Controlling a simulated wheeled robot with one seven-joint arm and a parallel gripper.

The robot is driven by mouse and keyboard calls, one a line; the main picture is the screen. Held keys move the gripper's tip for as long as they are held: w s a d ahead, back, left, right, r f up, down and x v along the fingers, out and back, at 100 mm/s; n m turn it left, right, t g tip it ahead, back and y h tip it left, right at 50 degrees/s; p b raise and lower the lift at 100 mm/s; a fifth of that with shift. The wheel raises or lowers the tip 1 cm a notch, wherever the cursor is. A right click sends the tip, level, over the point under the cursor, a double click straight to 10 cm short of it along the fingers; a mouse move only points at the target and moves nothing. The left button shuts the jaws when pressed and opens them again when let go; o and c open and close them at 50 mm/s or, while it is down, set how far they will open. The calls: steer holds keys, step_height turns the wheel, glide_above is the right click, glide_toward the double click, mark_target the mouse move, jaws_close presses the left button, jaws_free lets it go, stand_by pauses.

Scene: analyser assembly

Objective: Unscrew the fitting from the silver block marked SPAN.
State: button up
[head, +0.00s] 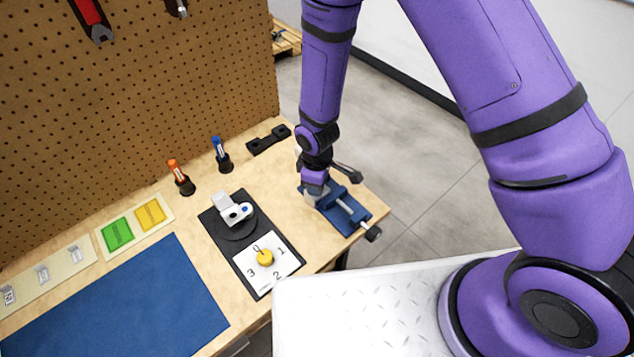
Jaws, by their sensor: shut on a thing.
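My gripper (314,192) points down at the back-left end of a blue vise (348,213) near the table's right end. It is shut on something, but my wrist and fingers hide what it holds. I cannot make out a silver block or a fitting at the vise. Small silver pieces stand on a pale strip at the far left, one (75,254) at its right end. No SPAN marking is legible on any of them.
A black plate (226,237) left of the vise carries a white-and-grey device and a yellow knob on a numbered dial. Orange (181,176) and blue (221,155) tools stand upright behind it. A blue mat (120,305) lies clear at front left. A pegboard (130,90) rises behind.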

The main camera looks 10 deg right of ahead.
steer(key=shift+n, duration=0.8)
steer(key=n, duration=0.4)
steer(key=shift+n, duration=0.7)
steer(key=n, duration=0.2)
steer(key=shift+n, duration=0.3)
steer(key=n, duration=0.3)
steer(key=shift+s+n, duration=0.1)
steer(key=shift+n, duration=0.4)
